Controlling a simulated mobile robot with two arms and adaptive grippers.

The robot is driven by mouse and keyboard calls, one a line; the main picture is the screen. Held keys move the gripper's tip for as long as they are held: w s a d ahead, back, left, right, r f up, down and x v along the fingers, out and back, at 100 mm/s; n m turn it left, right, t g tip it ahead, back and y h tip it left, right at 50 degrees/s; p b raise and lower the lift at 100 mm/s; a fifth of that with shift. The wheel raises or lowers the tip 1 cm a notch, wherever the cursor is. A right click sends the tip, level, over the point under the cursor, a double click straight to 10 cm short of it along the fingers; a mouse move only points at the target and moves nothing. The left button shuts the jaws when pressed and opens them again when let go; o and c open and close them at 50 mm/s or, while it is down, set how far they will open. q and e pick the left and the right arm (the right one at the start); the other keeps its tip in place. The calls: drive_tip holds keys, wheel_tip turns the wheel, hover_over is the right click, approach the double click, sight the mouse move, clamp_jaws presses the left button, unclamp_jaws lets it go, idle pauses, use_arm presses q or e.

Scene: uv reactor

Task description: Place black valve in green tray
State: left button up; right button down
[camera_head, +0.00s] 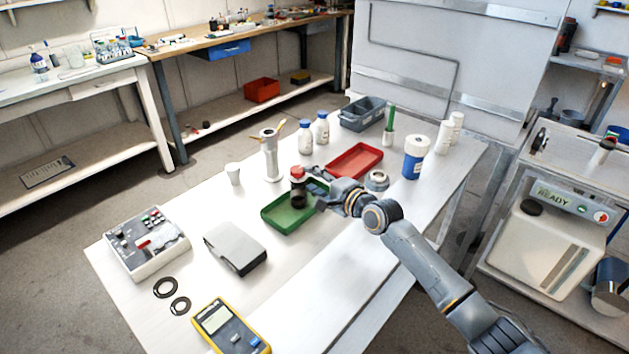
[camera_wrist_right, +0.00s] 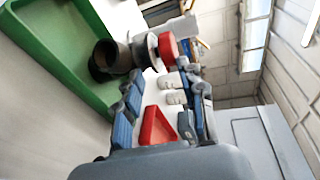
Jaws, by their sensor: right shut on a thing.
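The black valve (camera_head: 298,187), with a red knob on top, is over the green tray (camera_head: 276,223) in the head view. My right gripper (camera_head: 312,195) reaches in from the right and is shut on the valve. In the right wrist view, the valve's dark open end (camera_wrist_right: 103,60) and its red knob (camera_wrist_right: 168,46) show at the tips of my right gripper (camera_wrist_right: 160,72). The green tray (camera_wrist_right: 50,45) lies at the upper left there, beside the dark end. I cannot tell whether the valve touches the tray floor. My left gripper is out of view.
A red tray (camera_head: 355,161) is just behind my right gripper, with a grey round part (camera_head: 377,180) beside it. A silver stand (camera_head: 269,155) and white cup (camera_head: 233,174) are behind the green tray. A grey case (camera_head: 235,247) lies to its left. The table's right front is clear.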

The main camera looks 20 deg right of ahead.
drive_tip(key=c, duration=1.2)
unclamp_jaws()
drive_tip(key=shift+f, duration=0.15)
drive_tip(key=o, duration=0.4)
drive_tip(key=shift+s+r, duration=0.1)
drive_tip(key=shift+r, duration=0.1)
drive_tip(key=v, duration=1.2)
